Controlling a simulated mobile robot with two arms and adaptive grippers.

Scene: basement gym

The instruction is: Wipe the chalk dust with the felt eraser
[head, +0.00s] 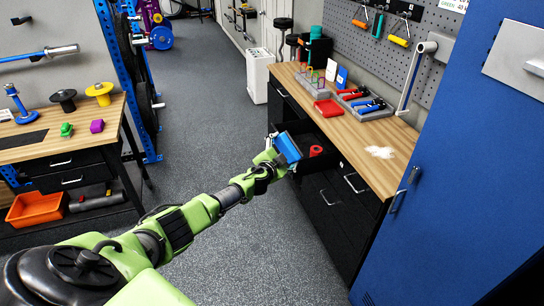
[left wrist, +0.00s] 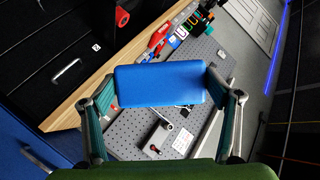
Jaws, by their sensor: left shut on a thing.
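The felt eraser (head: 289,147) is a blue block. My left gripper (head: 276,157) is shut on it, and holds it at the front of the workbench, by an open drawer (head: 300,130). In the left wrist view the eraser (left wrist: 160,86) spans the gap between both fingers, its broad blue face toward the camera. The chalk dust (head: 380,152) is a white patch on the wooden workbench top (head: 400,172), to the right of the gripper. My right gripper is not in view.
A red ring-shaped thing (head: 315,151) shows in the drawer. A red tray (head: 328,108) and a grey tool holder (head: 368,110) stand farther back on the bench. A tall blue cabinet (head: 460,150) borders the bench at right. The grey floor (head: 215,110) behind is clear.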

